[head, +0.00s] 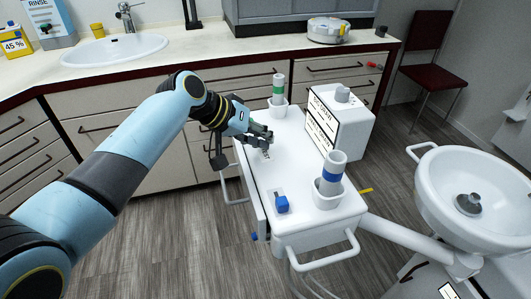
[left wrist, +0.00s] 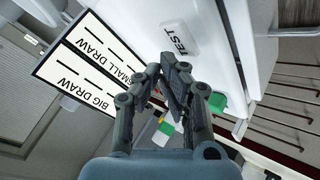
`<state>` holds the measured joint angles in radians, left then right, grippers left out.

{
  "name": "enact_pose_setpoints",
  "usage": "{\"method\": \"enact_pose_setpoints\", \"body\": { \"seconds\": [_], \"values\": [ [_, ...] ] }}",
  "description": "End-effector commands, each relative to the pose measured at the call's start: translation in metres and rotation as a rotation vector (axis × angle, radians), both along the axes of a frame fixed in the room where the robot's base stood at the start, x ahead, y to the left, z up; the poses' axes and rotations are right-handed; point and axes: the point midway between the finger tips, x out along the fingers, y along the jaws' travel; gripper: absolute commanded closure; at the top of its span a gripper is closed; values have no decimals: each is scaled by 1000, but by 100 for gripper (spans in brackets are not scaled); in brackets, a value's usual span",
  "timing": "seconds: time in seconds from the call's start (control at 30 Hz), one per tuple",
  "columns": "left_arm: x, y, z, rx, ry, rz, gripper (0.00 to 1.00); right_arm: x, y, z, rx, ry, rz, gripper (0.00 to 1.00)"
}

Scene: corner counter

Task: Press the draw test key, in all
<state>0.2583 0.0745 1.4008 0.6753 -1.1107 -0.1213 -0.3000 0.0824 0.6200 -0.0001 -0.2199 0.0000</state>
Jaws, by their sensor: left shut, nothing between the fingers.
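The draw test key is a white raised block marked TEST (left wrist: 180,38), on a white surface in the left wrist view. My left gripper (left wrist: 176,78) is shut and empty, with its fingertips just below the key in that picture; I cannot tell their height above the surface. In the head view the left gripper (head: 266,138) is over the left part of the white cart top (head: 290,150). The key is mostly hidden there, beside the fingers. A white box (head: 355,120) with a black-lined label panel stands on the cart; the panel reads BIG DRAW and SMALL DRAW (left wrist: 85,62). My right gripper is not in view.
A green-banded tube (head: 278,88) stands in a holder at the cart's back, a blue-banded one (head: 332,172) at the front right. A small blue piece (head: 282,204) is near the front edge. A round white basin (head: 470,190) stands right. The sink counter (head: 200,50) is behind.

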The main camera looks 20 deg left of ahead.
Motion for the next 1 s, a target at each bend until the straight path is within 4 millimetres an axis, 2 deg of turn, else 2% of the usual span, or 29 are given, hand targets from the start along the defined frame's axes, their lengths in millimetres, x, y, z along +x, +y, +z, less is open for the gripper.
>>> {"method": "enact_pose_setpoints", "body": {
  "seconds": [1.0],
  "values": [
    [0, 0, -10, 0, 0, 0, 100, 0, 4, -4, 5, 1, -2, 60]
  ]
}}
